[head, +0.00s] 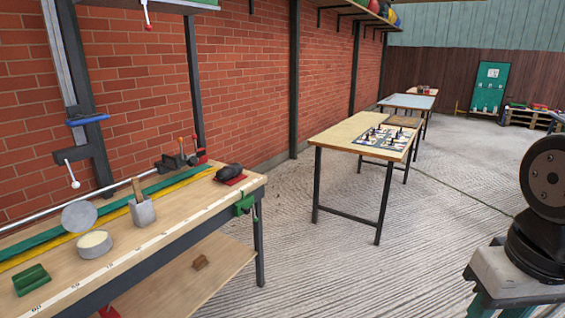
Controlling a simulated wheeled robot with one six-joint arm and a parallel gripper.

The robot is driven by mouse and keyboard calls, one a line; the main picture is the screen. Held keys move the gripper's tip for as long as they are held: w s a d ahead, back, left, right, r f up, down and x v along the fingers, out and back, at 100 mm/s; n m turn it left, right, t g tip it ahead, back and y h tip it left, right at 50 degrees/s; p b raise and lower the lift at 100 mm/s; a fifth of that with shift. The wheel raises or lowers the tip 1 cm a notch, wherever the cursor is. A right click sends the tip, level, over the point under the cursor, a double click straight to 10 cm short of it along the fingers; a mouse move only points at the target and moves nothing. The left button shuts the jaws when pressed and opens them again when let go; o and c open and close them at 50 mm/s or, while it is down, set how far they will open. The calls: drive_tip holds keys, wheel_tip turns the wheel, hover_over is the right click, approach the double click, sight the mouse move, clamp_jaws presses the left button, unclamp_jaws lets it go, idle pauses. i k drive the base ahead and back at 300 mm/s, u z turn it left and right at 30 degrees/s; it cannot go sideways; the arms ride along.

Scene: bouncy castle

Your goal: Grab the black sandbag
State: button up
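A small black lumpy bag (229,171), which looks like the black sandbag, lies on a flat red pad (238,180). The pad is near the right end of the wooden workbench (172,225), close to its end edge. Nothing is seen touching the bag from above. My gripper is not in view; only dark rounded links of my own arm show at the right edge of the head view, well apart from the bench.
A green clamp (243,204) grips the bench end. A grey holder (142,211), a round tin (94,243) and a green block (31,279) stand on the bench. A table with a chess board (386,138) is beyond. Open concrete floor (310,265) lies to the right.

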sight(228, 171)
drive_tip(key=z, duration=0.2)
drive_tip(key=i, duration=2.25)
drive_tip(key=u, duration=1.4)
drive_tip(key=i, duration=0.75)
drive_tip(key=u, duration=0.65)
